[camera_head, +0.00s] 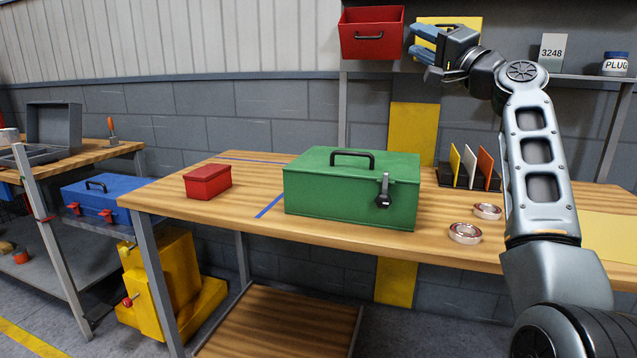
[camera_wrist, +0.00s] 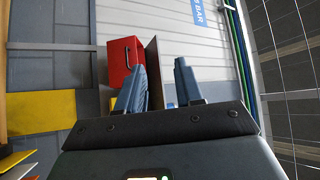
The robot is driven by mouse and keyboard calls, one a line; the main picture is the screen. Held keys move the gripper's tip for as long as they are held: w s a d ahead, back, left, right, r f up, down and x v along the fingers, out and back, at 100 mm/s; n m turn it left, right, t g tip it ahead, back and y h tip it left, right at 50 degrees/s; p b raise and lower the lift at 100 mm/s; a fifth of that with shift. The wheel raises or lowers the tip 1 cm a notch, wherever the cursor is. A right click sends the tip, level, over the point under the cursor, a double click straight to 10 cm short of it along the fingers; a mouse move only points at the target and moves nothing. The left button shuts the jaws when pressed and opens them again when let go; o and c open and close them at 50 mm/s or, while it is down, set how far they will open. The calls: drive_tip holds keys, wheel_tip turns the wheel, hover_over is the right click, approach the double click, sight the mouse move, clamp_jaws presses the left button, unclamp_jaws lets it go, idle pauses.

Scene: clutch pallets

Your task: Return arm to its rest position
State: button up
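My gripper (camera_head: 424,45) is raised high at the upper right in the head view, in front of the wall shelf and well above the workbench. Its two blue fingers stand apart with nothing between them. In the wrist view, my gripper (camera_wrist: 160,88) shows the same open fingers, with a red box (camera_wrist: 122,62) and a brown shelf edge (camera_wrist: 153,70) beyond them. My arm rises from the lower right of the head view and bends at the elbow toward the left.
A green toolbox (camera_head: 345,200) and a small red box (camera_head: 208,182) stand on the workbench (camera_head: 330,232). Two metal rings lie at right (camera_head: 465,233).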

drive_tip(key=s+d+f+m+h+p, duration=0.1)
drive_tip(key=s+f+h, duration=0.2)
drive_tip(key=f, duration=1.1)
drive_tip(key=s+d+f+m+h+p, duration=0.1)
drive_tip(key=s+d+f+h, duration=0.15)
drive_tip(key=f, duration=1.15)
drive_tip(key=s+f+n+g+h+p, duration=0.15)
drive_tip(key=s+f+h, duration=0.35)
drive_tip(key=s+f, duration=1.35)
drive_tip(key=s+f+n+g+h+p, duration=0.2)
drive_tip(key=s+f+n, duration=0.1)
drive_tip(key=s, duration=2)
drive_tip(key=s+r+n, duration=0.1)
drive_tip(key=s+r, duration=0.3)
drive_tip(key=s, duration=0.3)
drive_tip(key=s+a+r+n+p, duration=0.1)
drive_tip(key=s+r, duration=0.3)
drive_tip(key=s, duration=0.3)
drive_tip(key=s+a+r+n+p, duration=0.1)
drive_tip(key=s+r+n, duration=0.1)
drive_tip(key=s+r, duration=0.2)
drive_tip(key=s, duration=0.3)
drive_tip(key=shift+g+y, duration=0.35)
